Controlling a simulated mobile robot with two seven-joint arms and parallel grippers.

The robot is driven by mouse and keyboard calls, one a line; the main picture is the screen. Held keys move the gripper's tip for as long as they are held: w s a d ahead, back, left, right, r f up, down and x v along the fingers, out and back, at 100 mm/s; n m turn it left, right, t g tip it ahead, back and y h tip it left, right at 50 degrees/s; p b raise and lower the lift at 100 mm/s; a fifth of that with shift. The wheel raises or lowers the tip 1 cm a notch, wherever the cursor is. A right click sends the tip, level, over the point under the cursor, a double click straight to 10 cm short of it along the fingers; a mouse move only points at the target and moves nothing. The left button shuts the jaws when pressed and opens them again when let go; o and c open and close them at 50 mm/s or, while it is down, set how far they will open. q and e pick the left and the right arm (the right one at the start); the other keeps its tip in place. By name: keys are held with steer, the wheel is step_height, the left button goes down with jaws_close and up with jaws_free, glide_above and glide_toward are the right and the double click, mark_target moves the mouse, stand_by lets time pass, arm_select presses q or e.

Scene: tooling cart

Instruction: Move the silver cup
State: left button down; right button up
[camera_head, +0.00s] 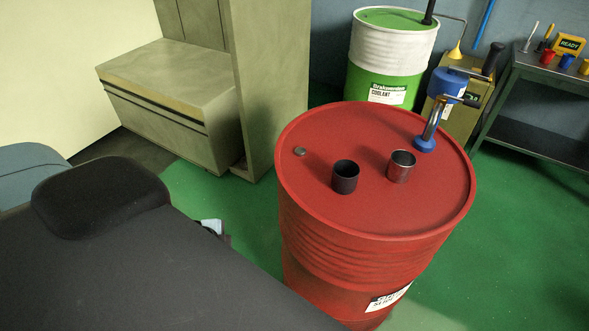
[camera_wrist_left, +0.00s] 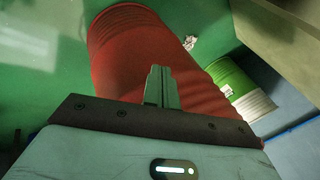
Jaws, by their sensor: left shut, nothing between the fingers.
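The silver cup (camera_head: 401,166) stands upright on the top of the red drum (camera_head: 370,215), right of centre. A dark cup (camera_head: 345,177) stands upright just to its left, with a gap between them. In the left wrist view my left gripper (camera_wrist_left: 161,86) is shut and empty, its fingers together in front of the side of the red drum (camera_wrist_left: 130,50). The cups do not show in that view. In the head view my left gripper cannot be made out, and my right gripper is not in view.
A blue hand pump (camera_head: 425,143) with a metal pipe rises at the drum's back right, close to the silver cup. A small bung (camera_head: 299,152) sits at the left of the lid. Behind stand a green and white drum (camera_head: 391,60) and a tooling cart (camera_head: 540,66).

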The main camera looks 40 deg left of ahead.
arm_select(q)
steer(key=s+d+f+n+t+h, duration=0.2)
steer(key=s+d+n+h, duration=0.1)
steer(key=s+d, duration=0.85)
steer(key=s+d+n, duration=0.1)
steer(key=d+n, duration=0.2)
steer(key=d, duration=0.3)
steer(key=s+d+n+t, duration=0.1)
steer(key=d+n, duration=0.2)
steer(key=d, duration=0.3)
steer(key=shift+s+r, duration=0.2)
steer(key=shift+s, duration=0.15)
steer(key=shift+s+a, duration=0.1)
